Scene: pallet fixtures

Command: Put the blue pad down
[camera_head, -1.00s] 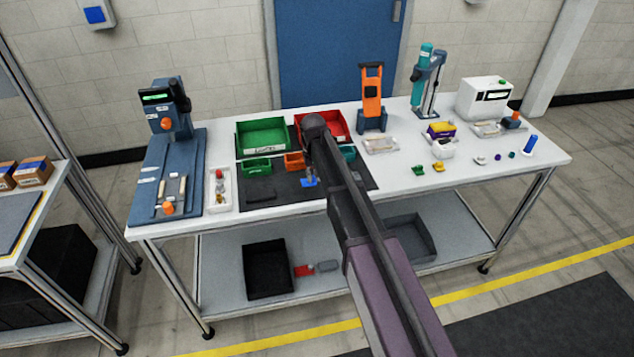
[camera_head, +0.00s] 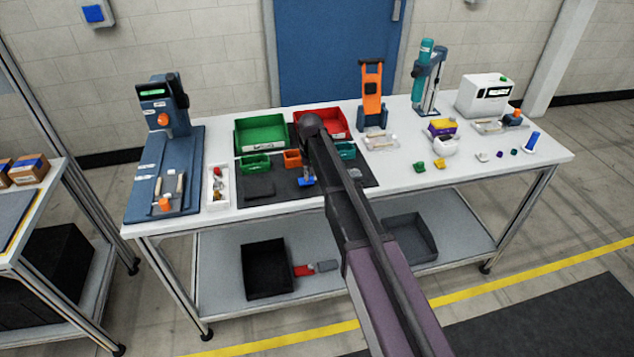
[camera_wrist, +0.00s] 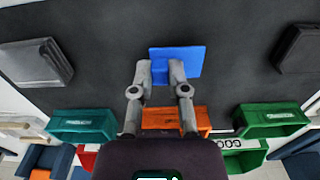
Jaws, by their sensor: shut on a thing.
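The blue pad (camera_wrist: 187,60) is at my fingertips in the wrist view, over the dark mat (camera_wrist: 110,60). My gripper (camera_wrist: 160,74) is shut on it, and the fingers hide part of its near edge. In the head view the blue pad (camera_head: 307,182) is a small patch over the middle of the dark mat (camera_head: 345,178), below the end of my arm. I cannot tell whether the pad touches the mat. My gripper is mostly hidden behind my arm in the head view.
A dark block (camera_head: 260,187) lies on the mat to the left. An orange bin (camera_head: 292,158) stands behind the pad, between a small green bin (camera_head: 255,163) and a teal bin (camera_head: 346,150). Larger green (camera_head: 262,134) and red (camera_head: 333,118) bins are behind. Bare mat surrounds the pad.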

